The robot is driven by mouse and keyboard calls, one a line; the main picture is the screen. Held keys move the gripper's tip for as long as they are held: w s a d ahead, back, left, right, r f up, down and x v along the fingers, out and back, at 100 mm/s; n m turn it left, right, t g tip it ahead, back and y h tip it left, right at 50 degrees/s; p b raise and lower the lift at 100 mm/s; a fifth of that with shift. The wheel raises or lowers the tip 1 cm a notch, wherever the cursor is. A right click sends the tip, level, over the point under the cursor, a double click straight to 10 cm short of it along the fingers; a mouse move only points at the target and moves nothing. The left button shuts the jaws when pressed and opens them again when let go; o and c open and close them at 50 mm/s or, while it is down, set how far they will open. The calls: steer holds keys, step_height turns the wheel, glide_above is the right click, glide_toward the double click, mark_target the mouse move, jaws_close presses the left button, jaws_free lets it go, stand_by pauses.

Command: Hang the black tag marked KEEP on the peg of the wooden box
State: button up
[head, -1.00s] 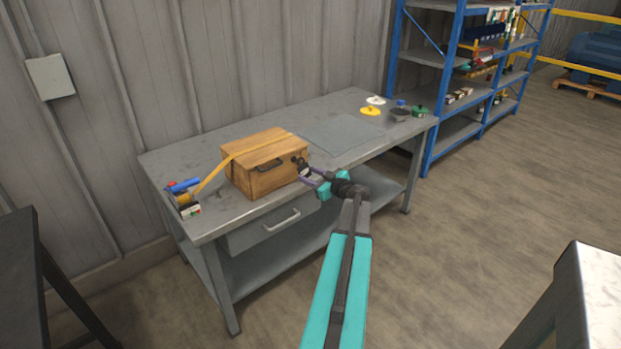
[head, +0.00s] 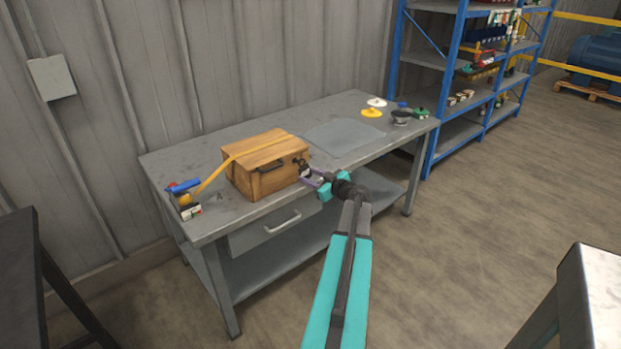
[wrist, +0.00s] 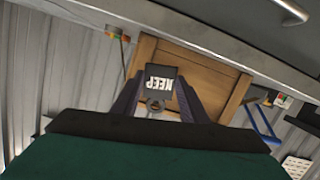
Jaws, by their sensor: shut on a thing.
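The wooden box (head: 258,178) stands on the grey workbench, with a dark handle on its front and a yellow strap over its lid. My gripper (head: 312,177) is at the box's right front corner, shut on the black tag (head: 303,167). In the wrist view the tag (wrist: 161,77) sits between the fingertips of my gripper (wrist: 160,92), its white KEEP upside down. A small ring (wrist: 155,103) shows at the tag's edge between the fingers. The box (wrist: 205,75) lies behind the tag. I cannot make out the peg, nor whether the tag touches the box.
The workbench (head: 215,215) has a drawer under its top. Small coloured items (head: 184,197) lie left of the box. A grey mat (head: 345,136) lies to its right, with yellow, white and green items beyond. Blue shelving (head: 430,100) stands at the back right.

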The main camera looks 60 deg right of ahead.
steer(key=shift+b+x, duration=1.3)
steer(key=shift+b, duration=0.6)
stand_by(0.9)
steer(key=shift+f+b, duration=0.25)
steer(key=shift+b, duration=0.85)
stand_by(0.4)
steer(key=o, duration=0.9)
steer(key=shift+s, duration=0.2)
steer(key=shift+b+v, duration=2.85)
steer(key=shift+v, duration=1.5)
